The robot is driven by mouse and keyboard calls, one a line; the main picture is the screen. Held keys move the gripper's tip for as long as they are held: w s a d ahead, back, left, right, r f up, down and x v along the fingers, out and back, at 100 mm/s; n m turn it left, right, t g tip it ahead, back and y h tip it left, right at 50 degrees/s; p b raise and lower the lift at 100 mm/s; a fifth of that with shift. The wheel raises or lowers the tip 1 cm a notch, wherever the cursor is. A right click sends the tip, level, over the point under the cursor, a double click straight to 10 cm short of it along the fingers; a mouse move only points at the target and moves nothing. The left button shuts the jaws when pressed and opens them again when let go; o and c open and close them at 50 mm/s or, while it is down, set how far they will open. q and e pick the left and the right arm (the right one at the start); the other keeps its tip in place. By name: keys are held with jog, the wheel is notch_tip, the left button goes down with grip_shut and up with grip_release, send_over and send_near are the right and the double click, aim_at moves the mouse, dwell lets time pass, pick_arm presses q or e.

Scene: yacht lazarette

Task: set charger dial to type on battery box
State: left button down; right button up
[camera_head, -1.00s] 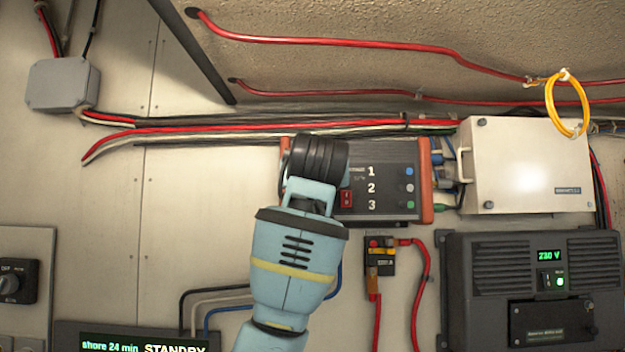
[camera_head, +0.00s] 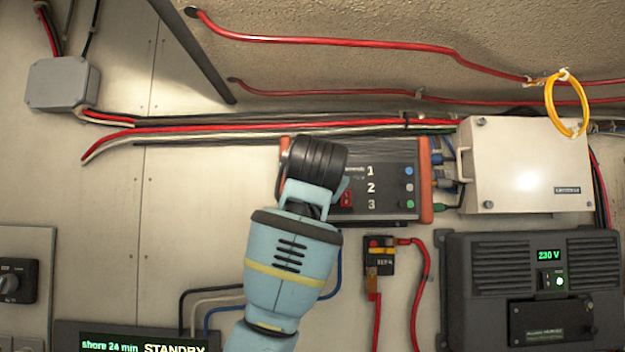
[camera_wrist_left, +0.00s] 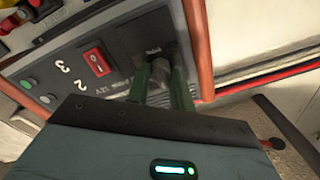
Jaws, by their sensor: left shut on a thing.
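The charger (camera_head: 395,170) is a dark grey box with orange-red end caps on the wall, marked 1, 2, 3, with a red switch (camera_wrist_left: 95,62). My left arm covers its left part in the head view, hiding the dial and fingertips. In the left wrist view, my left gripper (camera_wrist_left: 163,78) is shut on the dark charger dial (camera_wrist_left: 160,67), one green finger on each side. The dial's setting cannot be read. My right gripper is not in view.
A fuse block (camera_head: 380,255) with red cables hangs below the charger. A black unit (camera_head: 535,290) reading 230 V is at lower right. A STANDBY display (camera_head: 140,342) and a rotary switch (camera_head: 12,282) are at lower left. Cables run above the charger.

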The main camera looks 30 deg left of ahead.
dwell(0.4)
pick_arm(q)
jog(key=c, duration=1.2)
grip_release()
jog(key=shift+c, duration=0.2)
jog(key=shift+s, duration=0.1)
jog(key=v, duration=0.7)
jog(key=shift+s+d, duration=0.2)
jog(key=shift+d, duration=0.05)
jog(key=shift+f, duration=0.15)
